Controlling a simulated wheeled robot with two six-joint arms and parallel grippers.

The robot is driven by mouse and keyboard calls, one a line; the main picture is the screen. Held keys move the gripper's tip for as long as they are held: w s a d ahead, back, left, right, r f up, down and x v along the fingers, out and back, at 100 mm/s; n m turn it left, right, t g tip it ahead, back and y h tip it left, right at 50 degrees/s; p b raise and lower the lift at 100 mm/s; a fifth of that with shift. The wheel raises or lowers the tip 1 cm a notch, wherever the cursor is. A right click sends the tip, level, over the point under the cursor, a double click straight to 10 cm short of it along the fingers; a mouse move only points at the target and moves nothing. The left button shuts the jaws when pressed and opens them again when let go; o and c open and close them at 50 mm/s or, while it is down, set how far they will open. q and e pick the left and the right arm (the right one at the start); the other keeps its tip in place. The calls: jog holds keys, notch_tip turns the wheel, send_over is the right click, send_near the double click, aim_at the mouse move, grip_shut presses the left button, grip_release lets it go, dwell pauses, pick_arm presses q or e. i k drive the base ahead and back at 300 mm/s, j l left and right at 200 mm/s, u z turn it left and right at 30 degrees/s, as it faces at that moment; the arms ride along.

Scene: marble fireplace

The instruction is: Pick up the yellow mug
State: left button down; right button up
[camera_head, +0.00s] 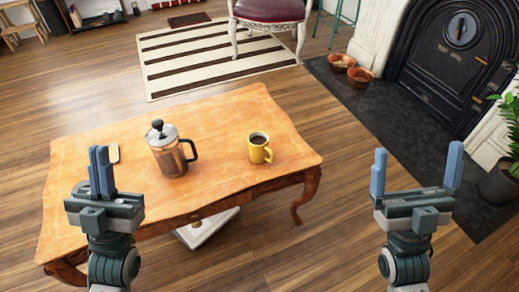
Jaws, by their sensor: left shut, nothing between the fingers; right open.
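The yellow mug (258,153) stands upright on the wooden table (222,190), right of the table's middle. Dark contents show inside its rim, and its handle points toward the lower right. My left gripper (101,172) is shut and empty, in front of the table's left part in the picture and well left of the mug. My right gripper (416,176) is open and empty, to the right of the table, over the floor in the picture. Neither gripper touches the mug.
A French press (170,150) stands left of the mug, with a clear gap between them. A small white item (114,153) lies near my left gripper. A white object (207,228) is under the table. A fireplace (455,50), bowls and a potted plant (508,135) are at the right.

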aim_at(258, 141)
jog(key=i+l+u, duration=0.15)
jog(key=l, duration=1.05)
jog(key=i+l+u, duration=0.2)
jog(key=l, duration=1)
jog(key=k, duration=0.1)
